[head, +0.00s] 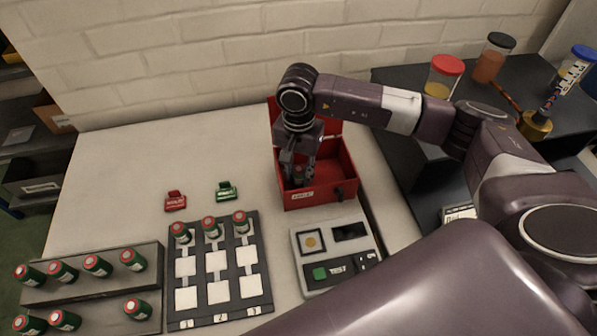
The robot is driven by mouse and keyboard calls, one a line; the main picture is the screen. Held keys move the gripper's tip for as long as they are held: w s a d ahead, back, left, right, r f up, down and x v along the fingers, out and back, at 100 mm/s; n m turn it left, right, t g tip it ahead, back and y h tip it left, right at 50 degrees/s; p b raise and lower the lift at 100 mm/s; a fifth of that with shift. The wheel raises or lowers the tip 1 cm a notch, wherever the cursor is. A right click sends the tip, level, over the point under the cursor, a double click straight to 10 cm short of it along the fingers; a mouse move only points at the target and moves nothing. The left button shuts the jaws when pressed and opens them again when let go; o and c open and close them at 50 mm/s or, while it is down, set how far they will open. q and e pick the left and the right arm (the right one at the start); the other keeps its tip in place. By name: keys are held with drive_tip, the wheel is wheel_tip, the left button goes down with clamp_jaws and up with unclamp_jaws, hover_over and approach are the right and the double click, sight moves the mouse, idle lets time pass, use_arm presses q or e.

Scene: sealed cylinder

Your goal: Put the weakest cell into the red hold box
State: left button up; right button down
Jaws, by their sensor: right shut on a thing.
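The red hold box (342,183) stands open at the back of the table, its lid raised against the wall side. My right gripper (299,176) points down into the left part of the box. It is shut on a cell, which is mostly hidden by the fingers and the box; whether it touches the box floor I cannot tell. Three green cells with red tops (211,229) stand along the top row of a dark numbered board (226,270). A tester (334,270) with a green button and a dark display lies in front of the box. My left gripper is out of view.
A grey stepped rack (95,288) at the left holds several more green cells. A red tag piece (175,201) and a green one (227,191) lie behind the board. Jars, including a red-lidded one (444,75), stand on a dark bench at the right.

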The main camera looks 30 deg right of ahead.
sight(298, 169)
drive_tip(key=shift+f, duration=0.3)
drive_tip(key=c, duration=2.1)
unclamp_jaws()
drive_tip(key=shift+b, duration=0.3)
drive_tip(key=o, duration=0.5)
drive_tip(key=shift+r, duration=0.2)
drive_tip(key=shift+w+r, duration=0.1)
drive_tip(key=shift+r, duration=0.2)
wheel_tip(298, 169, up, 11)
drive_tip(key=shift+f+b, duration=0.2)
drive_tip(key=shift+b, duration=0.85)
drive_tip(key=shift+r, duration=0.4)
